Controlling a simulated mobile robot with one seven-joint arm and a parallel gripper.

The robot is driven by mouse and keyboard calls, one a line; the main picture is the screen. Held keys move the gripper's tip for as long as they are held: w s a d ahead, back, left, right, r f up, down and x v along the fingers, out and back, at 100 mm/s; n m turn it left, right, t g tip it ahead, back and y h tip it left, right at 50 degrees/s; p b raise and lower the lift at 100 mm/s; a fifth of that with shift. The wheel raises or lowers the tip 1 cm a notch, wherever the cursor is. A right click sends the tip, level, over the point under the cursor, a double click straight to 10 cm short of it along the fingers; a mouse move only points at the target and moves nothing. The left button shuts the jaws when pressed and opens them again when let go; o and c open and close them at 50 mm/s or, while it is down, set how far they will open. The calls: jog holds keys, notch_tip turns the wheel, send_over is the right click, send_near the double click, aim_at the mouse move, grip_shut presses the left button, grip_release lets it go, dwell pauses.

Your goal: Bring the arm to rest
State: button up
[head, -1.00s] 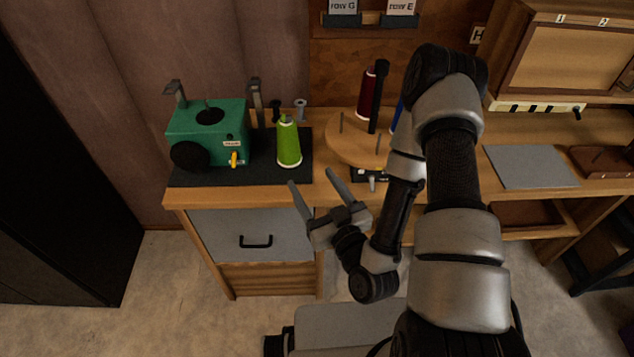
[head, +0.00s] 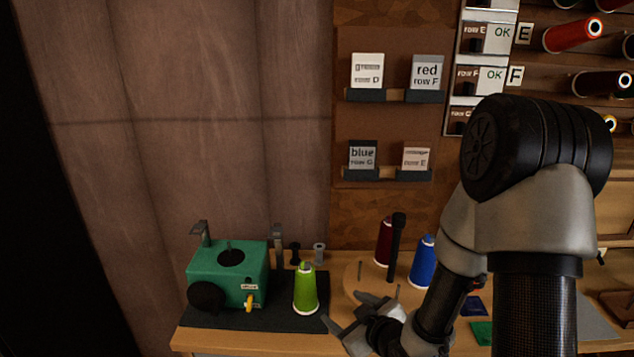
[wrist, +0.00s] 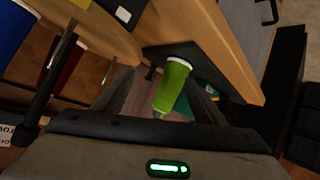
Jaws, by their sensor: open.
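My gripper (head: 352,335) is in the lower middle of the head view, in front of the bench edge. Its fingers are apart and nothing is between them. The arm is folded, with its elbow high at the right. In the wrist view a green thread cone (wrist: 173,88) shows beyond the fingers. In the head view the same green cone (head: 305,290) stands upright on a dark mat (head: 230,316), left of my gripper and apart from it.
A green winder box (head: 228,272) stands left of the cone. Label cards (head: 367,70) and thread rows are on the wall. A curtain fills the left.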

jog(key=s+d+r+m+g+h, duration=0.1)
jog(key=s+d+r+m+h, duration=0.2)
jog(key=r, duration=0.4)
jog(key=s+d+r+m+g+h, duration=0.1)
jog(key=s+d+r+g+h, duration=0.1)
jog(key=d+r, duration=0.4)
jog(key=s+a+r+m+g, duration=0.1)
jog(key=s+r+m, duration=0.1)
jog(key=s+r, duration=0.45)
jog(key=s+a+r+m+g, duration=0.15)
jog(key=s+r, duration=0.25)
jog(key=s, duration=0.6)
notch_tip(320, 180, up, 14)
jog(key=p, duration=1.4)
jog(key=shift+s+d+m, duration=0.35)
jog(key=shift+d+m, duration=0.1)
jog(key=shift+f, duration=0.15)
